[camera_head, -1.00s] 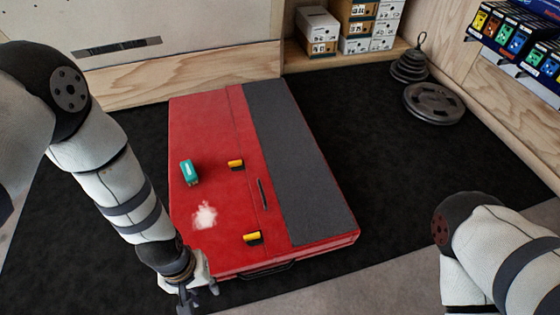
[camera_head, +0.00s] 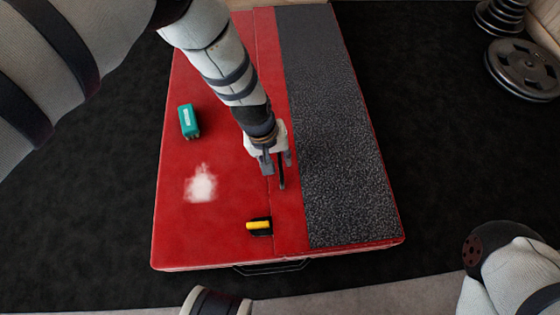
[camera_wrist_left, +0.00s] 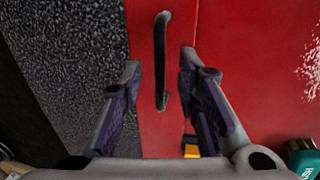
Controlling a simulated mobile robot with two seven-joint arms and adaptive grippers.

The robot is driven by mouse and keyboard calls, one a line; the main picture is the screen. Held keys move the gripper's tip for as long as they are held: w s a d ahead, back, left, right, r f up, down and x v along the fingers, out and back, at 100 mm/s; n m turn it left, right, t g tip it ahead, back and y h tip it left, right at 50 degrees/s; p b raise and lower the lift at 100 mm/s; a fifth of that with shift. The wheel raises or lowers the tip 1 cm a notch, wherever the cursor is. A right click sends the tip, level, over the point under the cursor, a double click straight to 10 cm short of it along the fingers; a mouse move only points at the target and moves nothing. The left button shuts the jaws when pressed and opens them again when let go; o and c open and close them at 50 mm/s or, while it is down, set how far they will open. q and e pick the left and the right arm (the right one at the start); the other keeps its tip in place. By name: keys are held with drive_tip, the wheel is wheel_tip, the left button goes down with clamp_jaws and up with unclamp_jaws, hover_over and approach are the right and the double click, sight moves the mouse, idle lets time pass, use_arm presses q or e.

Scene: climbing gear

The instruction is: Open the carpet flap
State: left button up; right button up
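The dark grey carpet flap (camera_head: 335,120) lies flat along the right side of the red pad (camera_head: 215,235). A black strap handle (camera_head: 282,182) sits on the red strip beside the carpet and also shows in the left wrist view (camera_wrist_left: 162,62). My left gripper (camera_head: 277,165) points down over this handle. In the left wrist view its fingers (camera_wrist_left: 160,85) are spread, with the handle between them and a gap on each side. My right arm (camera_head: 505,270) shows at the lower right; its gripper is out of view.
A yellow-and-black buckle (camera_head: 259,227) sits near the pad's front edge. A teal block-shaped item (camera_head: 188,121) and a white chalk patch (camera_head: 201,184) are on the pad's left. Weight plates (camera_head: 525,70) lie on the black mat (camera_head: 445,150) at far right.

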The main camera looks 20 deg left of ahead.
use_arm(q)
drive_tip(key=shift+w+d+f, duration=0.1)
drive_tip(key=shift+f, duration=0.65)
drive_tip(key=shift+c, duration=0.6)
clamp_jaws()
drive_tip(key=shift+r, duration=0.1)
